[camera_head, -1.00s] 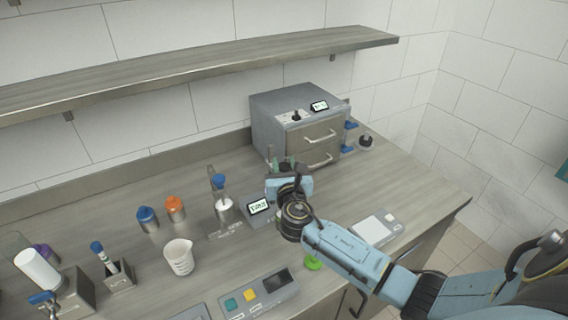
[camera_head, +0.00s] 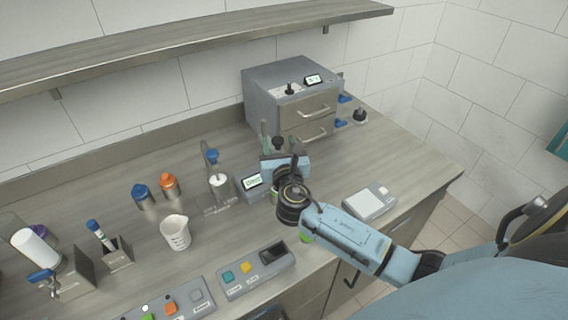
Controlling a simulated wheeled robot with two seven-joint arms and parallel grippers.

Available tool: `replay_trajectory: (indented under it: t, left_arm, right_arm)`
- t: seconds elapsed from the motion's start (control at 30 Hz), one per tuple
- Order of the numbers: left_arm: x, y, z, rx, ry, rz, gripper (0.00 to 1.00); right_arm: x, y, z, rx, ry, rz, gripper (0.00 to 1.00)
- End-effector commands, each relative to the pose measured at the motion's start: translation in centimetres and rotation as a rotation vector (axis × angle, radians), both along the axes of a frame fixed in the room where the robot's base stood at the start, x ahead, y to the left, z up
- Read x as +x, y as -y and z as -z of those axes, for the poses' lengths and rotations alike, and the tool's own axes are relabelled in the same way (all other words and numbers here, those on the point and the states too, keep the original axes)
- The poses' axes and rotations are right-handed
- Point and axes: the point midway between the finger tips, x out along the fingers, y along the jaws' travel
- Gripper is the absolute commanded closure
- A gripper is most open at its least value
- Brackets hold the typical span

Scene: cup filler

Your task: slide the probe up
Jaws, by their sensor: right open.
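What looks like the probe is a thin upright piece with a blue top (camera_head: 212,156) and a pale lower end (camera_head: 218,181), held on a slim stand left of the middle in the head view. A small grey meter with a lit display (camera_head: 253,181) stands just right of it. My right gripper (camera_head: 285,158) is open, above the bench to the right of the meter and apart from the probe. Its wrist hides part of the bench and things behind it. My left gripper is not in view.
A grey two-drawer cabinet (camera_head: 289,94) stands behind my right gripper. A white beaker (camera_head: 175,232), an orange-capped bottle (camera_head: 169,182) and a blue-capped bottle (camera_head: 142,194) stand left of the probe. A button panel (camera_head: 256,272) lies in front. A flat scale (camera_head: 368,203) lies right.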

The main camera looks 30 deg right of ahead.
Motion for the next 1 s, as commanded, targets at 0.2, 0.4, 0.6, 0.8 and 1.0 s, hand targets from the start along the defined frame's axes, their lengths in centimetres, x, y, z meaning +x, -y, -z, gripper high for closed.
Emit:
replay_trajectory:
  t: [0.2, 0.4, 0.6, 0.8, 1.0]
  left_arm:
    - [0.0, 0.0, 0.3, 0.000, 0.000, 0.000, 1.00]
    - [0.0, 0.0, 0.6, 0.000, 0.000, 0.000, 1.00]
    - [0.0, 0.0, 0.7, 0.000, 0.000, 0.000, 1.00]
    - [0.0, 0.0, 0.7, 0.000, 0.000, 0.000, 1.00]
    - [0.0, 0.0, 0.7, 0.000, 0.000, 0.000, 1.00]
  right_arm:
    - [-4.8, -2.2, 0.2, 0.002, -0.001, -0.002, 0.50]
    - [-7.9, -3.7, 0.1, 0.002, 0.000, -0.002, 0.50]
    - [-9.3, -4.2, 0.0, 0.000, 0.001, 0.000, 0.50]
    - [-9.4, -4.3, -0.1, -0.001, 0.002, 0.000, 0.50]
    - [-9.3, -4.3, 0.0, -0.001, 0.002, 0.000, 0.50]
